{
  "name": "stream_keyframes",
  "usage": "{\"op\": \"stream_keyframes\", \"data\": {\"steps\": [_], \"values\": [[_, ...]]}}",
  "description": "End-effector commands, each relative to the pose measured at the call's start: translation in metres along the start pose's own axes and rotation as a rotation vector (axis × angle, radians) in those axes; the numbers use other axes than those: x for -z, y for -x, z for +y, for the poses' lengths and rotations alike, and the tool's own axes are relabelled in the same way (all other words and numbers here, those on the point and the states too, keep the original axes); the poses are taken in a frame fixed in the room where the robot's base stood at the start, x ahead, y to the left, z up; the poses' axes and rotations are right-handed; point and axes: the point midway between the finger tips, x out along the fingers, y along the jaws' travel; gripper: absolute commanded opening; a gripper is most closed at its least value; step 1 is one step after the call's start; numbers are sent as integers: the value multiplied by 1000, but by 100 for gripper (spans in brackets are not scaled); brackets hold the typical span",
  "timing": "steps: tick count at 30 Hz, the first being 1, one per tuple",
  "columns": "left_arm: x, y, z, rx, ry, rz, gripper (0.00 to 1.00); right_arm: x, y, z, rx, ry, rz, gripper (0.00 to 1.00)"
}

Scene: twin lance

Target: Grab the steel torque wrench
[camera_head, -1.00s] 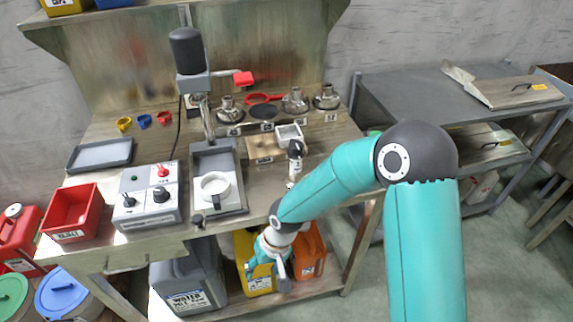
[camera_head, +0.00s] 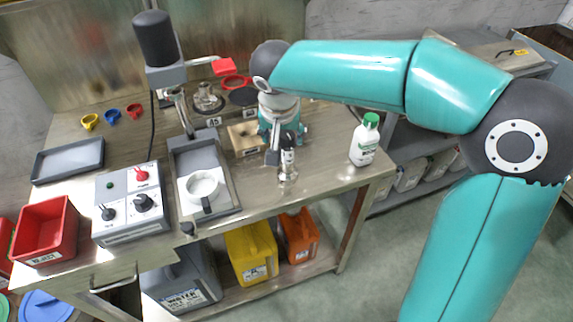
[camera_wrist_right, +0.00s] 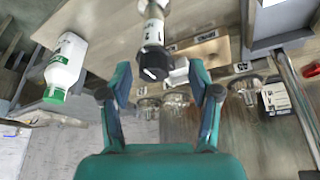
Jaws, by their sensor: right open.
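An upright steel-coloured tool (camera_head: 288,165) with a black end and a pale label stands near the front edge of the workbench; it looks like the torque wrench. My right gripper (camera_head: 285,143) is above the bench, close behind it in the picture, and overlaps its top. In the right wrist view my right gripper (camera_wrist_right: 160,98) is open, and the black knob end of the tool (camera_wrist_right: 153,52) shows just beyond and between the fingertips. I see no finger closed on it. My left gripper is not in view.
A white bottle with a green cap (camera_head: 365,140) stands to the right on the bench. A grey tray with a white cup (camera_head: 203,187) and a lever press (camera_head: 155,40) stand to the left. A small wooden block (camera_head: 243,140) lies close by.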

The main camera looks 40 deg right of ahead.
Motion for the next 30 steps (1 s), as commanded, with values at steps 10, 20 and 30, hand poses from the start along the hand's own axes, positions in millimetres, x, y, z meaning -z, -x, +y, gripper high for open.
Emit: {"op": "stream_keyframes", "data": {"steps": [10, 20, 30], "values": [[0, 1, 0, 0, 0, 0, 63, 0, -36, 2, -1, -3, -1, 62], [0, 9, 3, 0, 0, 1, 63, -3, -76, 9, -3, -3, -4, 62], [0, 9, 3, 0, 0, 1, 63, -3, -86, 9, 0, -3, -1, 62]]}}
